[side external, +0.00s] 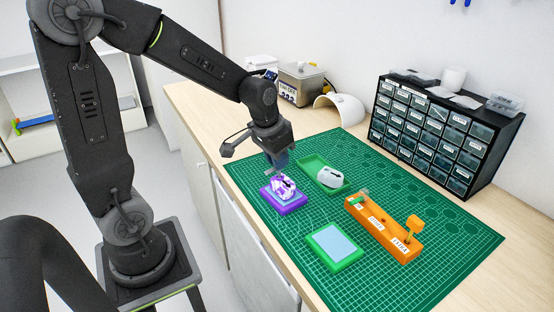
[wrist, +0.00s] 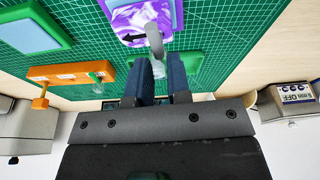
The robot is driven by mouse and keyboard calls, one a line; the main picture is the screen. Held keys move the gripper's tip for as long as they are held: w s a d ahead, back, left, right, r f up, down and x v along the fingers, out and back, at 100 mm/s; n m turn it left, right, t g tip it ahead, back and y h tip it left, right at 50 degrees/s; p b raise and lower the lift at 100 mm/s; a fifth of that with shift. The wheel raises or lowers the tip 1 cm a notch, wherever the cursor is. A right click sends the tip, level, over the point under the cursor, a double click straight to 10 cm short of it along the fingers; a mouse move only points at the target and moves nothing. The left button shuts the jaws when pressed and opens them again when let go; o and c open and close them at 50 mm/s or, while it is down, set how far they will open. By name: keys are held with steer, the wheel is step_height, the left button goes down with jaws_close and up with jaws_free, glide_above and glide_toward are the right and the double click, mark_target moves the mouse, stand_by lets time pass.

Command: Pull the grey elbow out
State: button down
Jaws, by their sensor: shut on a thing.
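The purple-and-white marbled earpiece (side external: 284,189) sits on a purple block (side external: 291,208) on the green mat. It also shows at the top of the wrist view (wrist: 126,22). The grey elbow (wrist: 154,38) is a short curved tube in the wrist view, lying over the earpiece's near edge. Its near end is at my fingertips. My gripper (side external: 281,168) points down just above the earpiece, its fingers (wrist: 161,68) closed on the elbow. Whether the elbow's far end is still seated in the earpiece cannot be told. In the side view the gripper largely hides it.
A green tray (side external: 310,162) with a white shell (side external: 330,178) stands close behind the earpiece. An orange labelled stand (side external: 384,231) and a green-framed blue pad (side external: 335,247) are to the right. A drawer cabinet (side external: 437,134) stands at the back. The mat's front right is clear.

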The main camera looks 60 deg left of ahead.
steer(key=shift+r, duration=0.4)
steer(key=shift+w+v, duration=0.25)
steer(key=shift+v, duration=0.7)
steer(key=shift+w+v, duration=0.2)
steer(key=shift+v, duration=0.75)
steer(key=shift+w+v, duration=0.25)
steer(key=shift+v, duration=0.7)
